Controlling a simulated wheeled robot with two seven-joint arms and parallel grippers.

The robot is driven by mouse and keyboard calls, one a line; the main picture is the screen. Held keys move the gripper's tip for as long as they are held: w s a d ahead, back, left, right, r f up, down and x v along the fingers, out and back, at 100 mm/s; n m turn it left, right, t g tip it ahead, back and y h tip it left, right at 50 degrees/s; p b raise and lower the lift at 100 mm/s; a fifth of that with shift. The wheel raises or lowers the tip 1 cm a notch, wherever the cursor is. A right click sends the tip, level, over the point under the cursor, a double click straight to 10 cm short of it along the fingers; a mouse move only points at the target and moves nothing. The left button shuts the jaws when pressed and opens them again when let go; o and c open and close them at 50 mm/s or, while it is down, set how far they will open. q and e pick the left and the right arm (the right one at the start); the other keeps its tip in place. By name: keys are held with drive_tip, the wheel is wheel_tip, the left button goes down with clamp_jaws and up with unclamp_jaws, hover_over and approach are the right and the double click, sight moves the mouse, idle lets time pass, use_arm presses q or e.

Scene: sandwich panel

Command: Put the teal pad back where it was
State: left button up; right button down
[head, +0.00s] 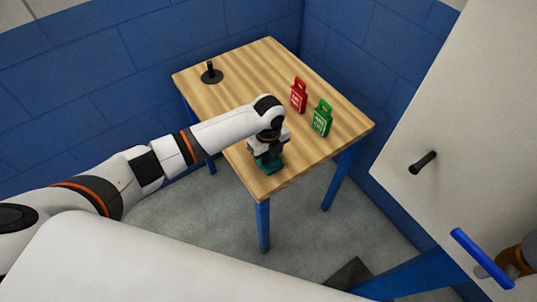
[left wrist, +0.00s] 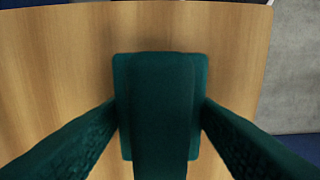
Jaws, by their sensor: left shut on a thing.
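The teal pad (head: 270,167) is at the near corner of the wooden table, low under my left gripper (head: 267,155). In the left wrist view the pad (left wrist: 160,75) is a dark teal rounded rectangle with a raised bar along its middle. My left gripper's fingers (left wrist: 160,115) come in from both sides and are shut on it. The pad is against the tabletop or just above it; I cannot tell which. My right gripper is not in view.
On the table (head: 235,85) stand a red tag-shaped item (head: 299,96), a green one (head: 322,119) and a black peg on a round base (head: 211,73). The table's middle is clear. A white panel (head: 455,110) with a black handle (head: 423,161) and a blue lever (head: 482,258) are at right.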

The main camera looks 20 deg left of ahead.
use_arm(q)
drive_tip(key=shift+f, duration=0.1)
drive_tip(key=o, duration=0.5)
drive_tip(key=shift+f, duration=0.1)
drive_tip(key=o, duration=0.5)
drive_tip(key=shift+c, duration=0.2)
wheel_tip(320, 180, up, 12)
drive_tip(key=shift+r, duration=0.25)
